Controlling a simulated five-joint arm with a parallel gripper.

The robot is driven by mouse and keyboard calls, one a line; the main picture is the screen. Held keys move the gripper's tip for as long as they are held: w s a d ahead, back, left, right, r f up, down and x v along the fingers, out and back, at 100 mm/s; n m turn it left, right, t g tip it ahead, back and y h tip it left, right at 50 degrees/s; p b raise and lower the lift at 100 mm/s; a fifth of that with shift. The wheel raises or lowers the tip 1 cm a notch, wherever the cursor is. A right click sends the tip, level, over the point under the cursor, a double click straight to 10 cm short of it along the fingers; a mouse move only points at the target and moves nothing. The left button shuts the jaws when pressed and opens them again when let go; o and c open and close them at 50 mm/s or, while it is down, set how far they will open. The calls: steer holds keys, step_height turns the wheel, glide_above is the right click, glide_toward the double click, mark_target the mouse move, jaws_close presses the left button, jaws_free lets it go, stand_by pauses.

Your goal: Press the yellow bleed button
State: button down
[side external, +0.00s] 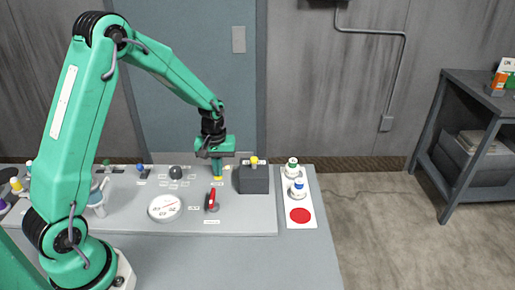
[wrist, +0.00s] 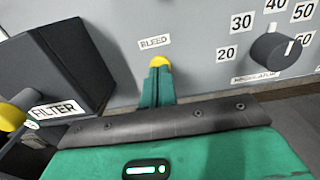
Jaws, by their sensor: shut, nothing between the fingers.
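The yellow bleed button (wrist: 160,61) sits just below the BLEED label (wrist: 154,42) on the grey panel. My gripper (wrist: 159,73) is shut and empty, with its green fingertips overlapping the lower part of the button in the wrist view. In the side view my gripper (side external: 217,174) points straight down, with the bleed button (side external: 217,178) showing at its tips. I cannot tell whether the tips touch the button or hover just above it.
A regulator knob (wrist: 274,51), a red lever (side external: 212,199) and a round gauge (side external: 165,208) are also near.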

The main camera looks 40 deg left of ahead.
step_height(320, 180, up, 14)
stand_by(0.7)
stand_by(0.6)
steer(key=s+d+r+m+t, duration=0.1)
steer(key=s+d+r+m, duration=0.1)
steer(key=s, duration=0.4)
steer(key=s+d+r+m+t, duration=0.2)
steer(key=s+d+r+m, duration=0.1)
steer(key=s, duration=0.4)
steer(key=s+d+r+m+t, duration=0.2)
steer(key=s+d+r+m, duration=0.1)
steer(key=s, duration=0.4)
steer(key=shift+s+d+m, duration=0.25)
steer(key=shift+d+m, duration=0.15)
steer(key=shift+m, duration=0.1)
steer(key=shift+r, duration=0.1)
